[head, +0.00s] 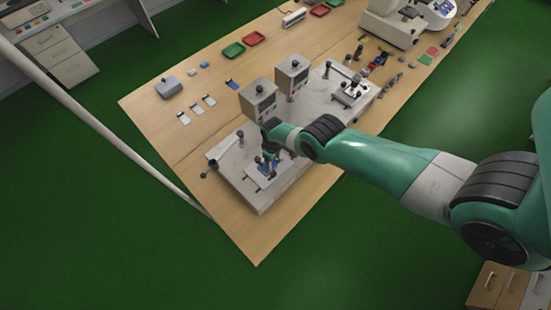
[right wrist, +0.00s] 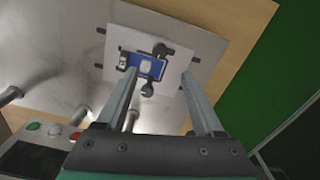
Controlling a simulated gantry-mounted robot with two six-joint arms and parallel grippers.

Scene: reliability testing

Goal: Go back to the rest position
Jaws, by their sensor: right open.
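My right arm reaches in from the right in the head view, and its gripper (head: 268,158) is over the near test fixture, partly hidden by its own wrist. In the right wrist view the right gripper (right wrist: 160,112) is open, its two fingers apart with nothing between the tips. Ahead of the fingers a blue device (right wrist: 147,65) sits on a white plate (right wrist: 118,45) among small dark clamps. The blue device also shows in the head view (head: 264,169). My left gripper does not show.
The wooden table (head: 240,240) carries two control boxes (head: 258,97), a second fixture (head: 352,91), several phones (head: 196,110), a grey box (head: 168,87), and red and green trays (head: 233,50). Green floor (head: 120,230) lies clear on the near side. A white pole (head: 90,120) crosses at left.

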